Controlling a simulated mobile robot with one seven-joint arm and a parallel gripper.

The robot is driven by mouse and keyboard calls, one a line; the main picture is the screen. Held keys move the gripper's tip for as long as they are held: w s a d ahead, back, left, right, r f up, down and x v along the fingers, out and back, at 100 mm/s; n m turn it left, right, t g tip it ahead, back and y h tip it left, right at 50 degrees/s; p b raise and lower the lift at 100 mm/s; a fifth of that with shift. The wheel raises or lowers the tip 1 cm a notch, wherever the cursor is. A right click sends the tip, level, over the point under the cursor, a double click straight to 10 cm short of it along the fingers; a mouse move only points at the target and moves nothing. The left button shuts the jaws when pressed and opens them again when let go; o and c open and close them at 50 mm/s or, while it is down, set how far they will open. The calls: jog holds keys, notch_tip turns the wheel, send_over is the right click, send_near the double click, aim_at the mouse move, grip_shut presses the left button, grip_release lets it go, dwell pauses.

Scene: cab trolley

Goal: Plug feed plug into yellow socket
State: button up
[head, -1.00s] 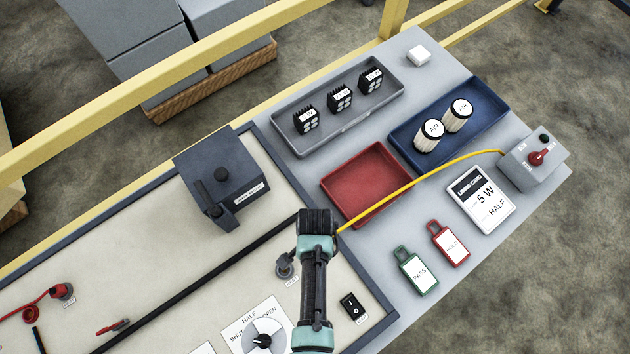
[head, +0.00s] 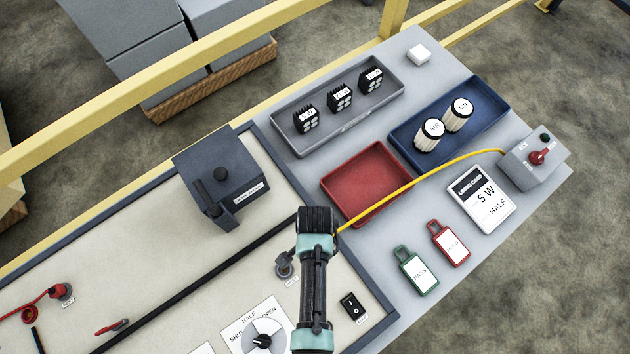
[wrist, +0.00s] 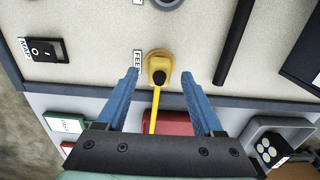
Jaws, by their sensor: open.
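In the wrist view the yellow socket (wrist: 165,57) is on the cream panel beside a FEED label. The feed plug (wrist: 159,77), with a dark round end, sits over the socket and appears to be in it; how deep I cannot tell. Its yellow cord (wrist: 154,110) runs back between my fingers. My gripper (wrist: 159,74) is open, with one blue finger on each side of the plug and visible gaps. In the head view my arm hides the plug and socket, and the yellow cord (head: 408,187) runs from there to a grey box.
The grey box (head: 533,160) with a red knob stands at the right. A red tray (head: 335,186) lies under the cord. A dark box (head: 205,165) and a black bar (head: 225,262) are left of my arm.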

notch_tip(320, 180, up, 11)
jog(key=shift+r, duration=0.2)
dwell(0.4)
jog(key=o, duration=0.5)
notch_tip(320, 180, up, 9)
jog(key=p, duration=0.9)
dwell(0.5)
